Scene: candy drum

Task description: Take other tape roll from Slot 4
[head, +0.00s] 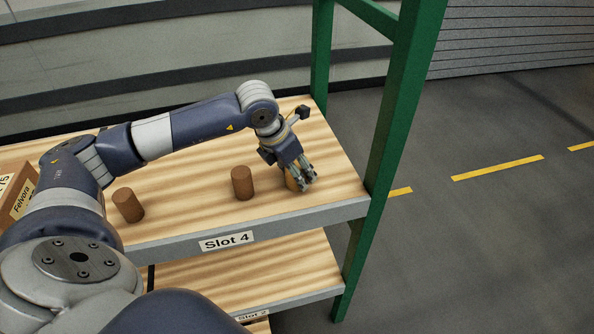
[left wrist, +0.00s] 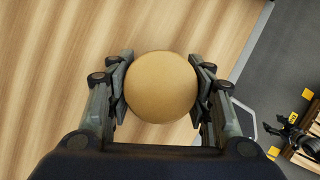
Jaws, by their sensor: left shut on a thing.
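The Slot 4 shelf (head: 190,200) is a striped wooden board with a grey front edge and a "Slot 4" label (head: 226,241). My left gripper (head: 303,184) is at the right end of this shelf, low over the board. It is shut on a tan round thing, taken as the tape roll (head: 291,183), which is mostly hidden by the fingers in the head view. In the left wrist view the tape roll (left wrist: 161,87) shows as a plain round face between the two fingers, touched on both sides. I cannot tell whether it still rests on the board. My right gripper is not in view.
A brown cylinder (head: 243,183) stands left of my gripper, and another brown cylinder (head: 128,205) is farther left. A cardboard box (head: 18,196) labelled "Felvora" is at the left edge. A green post (head: 390,130) rises close to the right of my gripper. A lower shelf (head: 240,285) lies below.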

